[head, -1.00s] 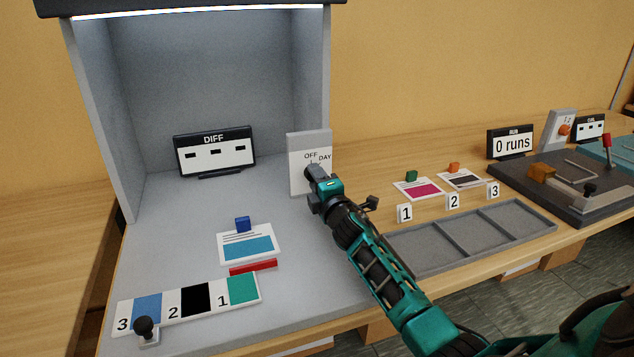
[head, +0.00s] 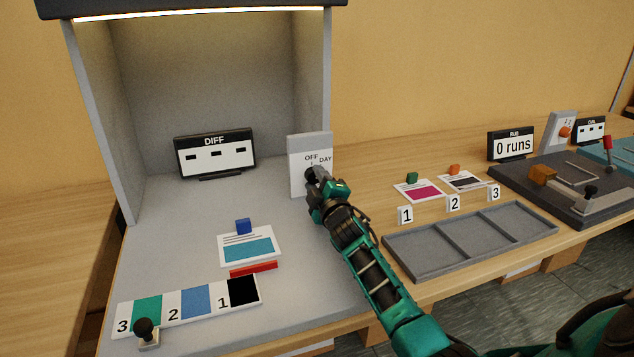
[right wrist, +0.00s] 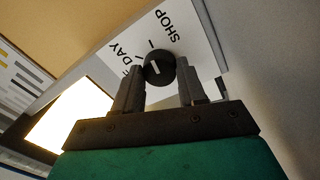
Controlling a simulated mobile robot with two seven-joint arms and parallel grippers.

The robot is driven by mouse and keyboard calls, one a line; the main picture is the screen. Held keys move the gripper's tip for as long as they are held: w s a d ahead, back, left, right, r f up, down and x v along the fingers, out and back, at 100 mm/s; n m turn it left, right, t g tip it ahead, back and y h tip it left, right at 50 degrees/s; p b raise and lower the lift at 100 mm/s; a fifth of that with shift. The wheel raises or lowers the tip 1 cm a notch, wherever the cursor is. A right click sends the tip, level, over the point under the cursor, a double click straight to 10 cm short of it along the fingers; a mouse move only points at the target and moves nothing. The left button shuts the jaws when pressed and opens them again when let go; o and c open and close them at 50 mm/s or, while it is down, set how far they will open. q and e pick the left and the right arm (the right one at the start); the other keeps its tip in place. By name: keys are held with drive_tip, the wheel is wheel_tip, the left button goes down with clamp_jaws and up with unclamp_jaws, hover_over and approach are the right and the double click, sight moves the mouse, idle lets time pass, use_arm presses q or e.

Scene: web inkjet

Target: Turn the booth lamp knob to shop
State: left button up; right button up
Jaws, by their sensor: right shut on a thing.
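The booth lamp knob (right wrist: 160,67) is round and black, with a white pointer line, on a white plate (right wrist: 195,35). The right wrist view shows DAY and SHOP on the plate. The knob sits between the two fingers of my right gripper (right wrist: 160,85), which is shut on it. The exact mark under the pointer is hard to tell. In the head view, my right gripper (head: 317,185) covers most of the knob and the lower plate, where OFF and DAY show. The booth lamp strip (head: 200,14) glows warm white. My left gripper is not in view.
The grey booth floor (head: 190,235) holds a DIFF display (head: 215,155), a printed card (head: 249,246) with a blue block, a red bar (head: 253,268) and a colour strip (head: 188,304). A three-part tray (head: 412,262) lies right of my forearm.

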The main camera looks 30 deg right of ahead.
drive_tip(key=o, duration=1.1)
drive_tip(key=shift+c, duration=0.2)
drive_tip(key=shift+s, duration=0.1)
drive_tip(key=v, duration=1.1)
drive_tip(key=shift+s+a+p, duration=0.1)
drive_tip(key=shift+s+p, duration=0.3)
drive_tip(key=shift+s, duration=0.1)
